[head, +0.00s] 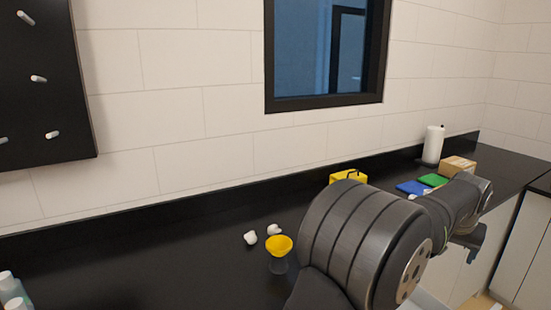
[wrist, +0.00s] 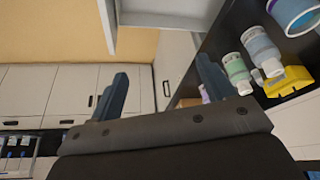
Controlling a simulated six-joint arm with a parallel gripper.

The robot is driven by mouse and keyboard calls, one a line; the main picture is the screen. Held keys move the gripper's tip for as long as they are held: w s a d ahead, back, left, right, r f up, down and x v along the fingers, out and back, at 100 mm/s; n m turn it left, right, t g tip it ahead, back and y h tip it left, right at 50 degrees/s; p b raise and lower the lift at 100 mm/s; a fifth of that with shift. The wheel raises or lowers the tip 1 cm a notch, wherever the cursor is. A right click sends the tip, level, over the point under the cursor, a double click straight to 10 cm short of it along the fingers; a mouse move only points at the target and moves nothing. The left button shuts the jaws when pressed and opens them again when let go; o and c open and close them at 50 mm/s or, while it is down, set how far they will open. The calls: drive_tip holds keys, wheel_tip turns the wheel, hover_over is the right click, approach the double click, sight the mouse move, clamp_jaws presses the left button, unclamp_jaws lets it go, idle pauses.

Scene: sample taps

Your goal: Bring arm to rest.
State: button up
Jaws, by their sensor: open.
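My arm reaches across the right half of the head view, over the front of the black counter (head: 150,240). My gripper (wrist: 161,68) shows in the wrist view with its two dark fingers wide apart and nothing between them. In the head view its end is at the right, near the counter's front edge, mostly too dark and small to make out. A yellow funnel (head: 279,244) sits over a clear vessel on the counter, left of my arm. A yellow object (head: 348,177) stands farther back, partly hidden by the arm.
Two small white pieces (head: 251,238) lie near the funnel. Blue (head: 412,187) and green (head: 433,180) items, a cardboard box (head: 458,165) and a paper roll (head: 433,144) stand at the back right. Bottles (wrist: 262,50) show in the wrist view. The counter's left middle is clear.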

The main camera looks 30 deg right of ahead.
wheel_tip(320, 180, up, 6)
drive_tip(key=w, duration=0.1)
drive_tip(key=w+a+n+t, duration=0.1)
drive_tip(key=w+a+n, duration=0.2)
drive_tip(key=w, duration=1.4)
drive_tip(key=shift+w+a+r+y, duration=0.2)
drive_tip(key=shift+a+y, duration=0.1)
drive_tip(key=shift+a, duration=0.7)
drive_tip(key=o, duration=0.6)
drive_tip(key=shift+c, duration=0.2)
